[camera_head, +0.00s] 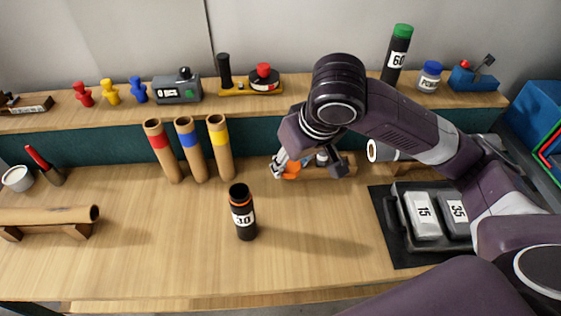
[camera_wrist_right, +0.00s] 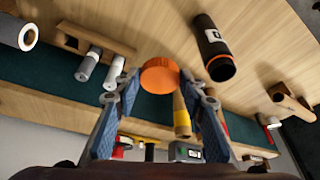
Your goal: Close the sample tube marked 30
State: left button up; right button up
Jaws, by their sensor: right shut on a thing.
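The sample tube (camera_head: 243,213) is black with an orange band near its top and a white label that seems to read 30. It stands upright on the bench, its dark mouth uncovered. It also shows in the right wrist view (camera_wrist_right: 212,50). My right gripper (camera_head: 287,168) is behind and to the right of the tube, above the bench, near a wooden rack. It is shut on an orange cap (camera_head: 292,171), seen between the fingertips in the right wrist view (camera_wrist_right: 160,76). The cap is apart from the tube. My left gripper is out of view.
The wooden rack (camera_head: 340,172) holds small grey and white pieces. Red, blue and yellow banded tubes (camera_head: 193,150) stand behind the sample tube. A black tray (camera_head: 393,228) with weights is at right, a wooden trough (camera_head: 50,217) at left. Bench in front is clear.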

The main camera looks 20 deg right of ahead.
aim_at(243, 209)
jog(key=l+u, duration=0.4)
jog(key=k+l+u, duration=0.1)
jog(key=l+u, duration=0.3)
jog(key=k+l+u, duration=0.15)
jog(key=u, duration=0.3)
jog(key=k+l, duration=0.2)
jog(key=l, duration=0.2)
jog(key=k+l, duration=0.2)
jog(key=l, duration=0.15)
jog(key=k+l+u, duration=0.1)
jog(key=l, duration=0.3)
jog(key=k, duration=0.1)
